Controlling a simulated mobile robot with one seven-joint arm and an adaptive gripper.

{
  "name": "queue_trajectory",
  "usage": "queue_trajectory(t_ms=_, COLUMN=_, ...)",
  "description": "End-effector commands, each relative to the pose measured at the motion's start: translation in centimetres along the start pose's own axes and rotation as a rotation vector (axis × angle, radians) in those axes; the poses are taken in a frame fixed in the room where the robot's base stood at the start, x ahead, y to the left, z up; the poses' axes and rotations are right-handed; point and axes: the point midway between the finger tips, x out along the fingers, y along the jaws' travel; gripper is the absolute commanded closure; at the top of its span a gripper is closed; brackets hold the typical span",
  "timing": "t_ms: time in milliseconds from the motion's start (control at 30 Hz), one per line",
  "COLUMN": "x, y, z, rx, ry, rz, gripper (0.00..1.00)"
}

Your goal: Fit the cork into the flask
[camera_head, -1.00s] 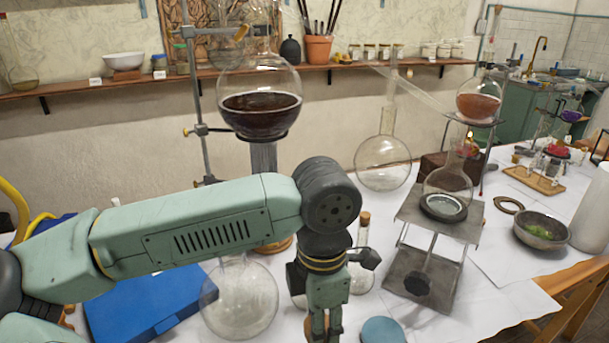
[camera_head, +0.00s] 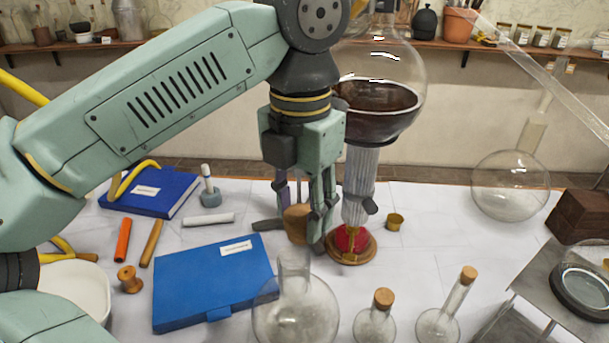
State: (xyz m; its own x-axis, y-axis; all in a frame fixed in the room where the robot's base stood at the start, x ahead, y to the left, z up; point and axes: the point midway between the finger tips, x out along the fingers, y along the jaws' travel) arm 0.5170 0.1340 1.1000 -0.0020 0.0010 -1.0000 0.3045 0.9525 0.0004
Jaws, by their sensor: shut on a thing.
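My gripper (camera_head: 303,222) points down near the middle of the view, shut on a brown cork (camera_head: 296,224) at its fingertips. One finger partly covers the cork. A clear round-bottomed flask (camera_head: 295,314) with an open neck (camera_head: 294,262) stands at the front centre of the table, its base cut off by the picture edge. The cork appears just above the neck in the picture, apart from it. I cannot tell how far behind the neck it is.
Two small corked flasks (camera_head: 376,328) (camera_head: 437,325) stand right of the open flask. A burner (camera_head: 350,242) stands under a large flask of dark liquid (camera_head: 376,110). A blue case (camera_head: 205,290) lies to the left. A metal stand (camera_head: 530,290) is at the right.

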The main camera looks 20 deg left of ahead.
Motion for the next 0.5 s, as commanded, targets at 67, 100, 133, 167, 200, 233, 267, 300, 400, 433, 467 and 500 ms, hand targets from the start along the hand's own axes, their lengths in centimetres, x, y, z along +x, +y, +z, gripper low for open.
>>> queue_trajectory(t_ms=67, x=-0.7, y=0.7, z=-0.8, rx=-0.047, ry=-0.001, rz=0.000, gripper=0.83)
queue_trajectory(t_ms=100, x=-0.8, y=0.9, z=-1.1, rx=-0.059, ry=0.000, rz=-0.001, gripper=0.83)
queue_trajectory(t_ms=133, x=-0.8, y=0.9, z=-1.2, rx=-0.065, ry=0.000, rz=-0.001, gripper=0.83)
queue_trajectory(t_ms=167, x=-0.8, y=1.0, z=-1.2, rx=-0.068, ry=0.000, rz=-0.002, gripper=0.83)
queue_trajectory(t_ms=200, x=-0.7, y=1.0, z=-1.2, rx=-0.070, ry=0.000, rz=-0.002, gripper=0.83)
queue_trajectory(t_ms=233, x=-0.6, y=1.0, z=-1.2, rx=-0.069, ry=0.000, rz=-0.002, gripper=0.83)
queue_trajectory(t_ms=267, x=-0.4, y=1.0, z=-1.2, rx=-0.069, ry=0.000, rz=-0.002, gripper=0.83)
queue_trajectory(t_ms=300, x=-0.2, y=1.0, z=-1.2, rx=-0.068, ry=0.000, rz=-0.002, gripper=0.83)
queue_trajectory(t_ms=400, x=0.5, y=0.9, z=-1.2, rx=-0.067, ry=-0.001, rz=-0.002, gripper=0.83)
queue_trajectory(t_ms=433, x=0.8, y=0.9, z=-1.2, rx=-0.067, ry=-0.001, rz=-0.002, gripper=0.83)
queue_trajectory(t_ms=467, x=1.0, y=0.9, z=-1.2, rx=-0.067, ry=-0.001, rz=-0.002, gripper=0.83)
queue_trajectory(t_ms=500, x=1.4, y=0.9, z=-1.2, rx=-0.067, ry=-0.001, rz=-0.002, gripper=0.83)
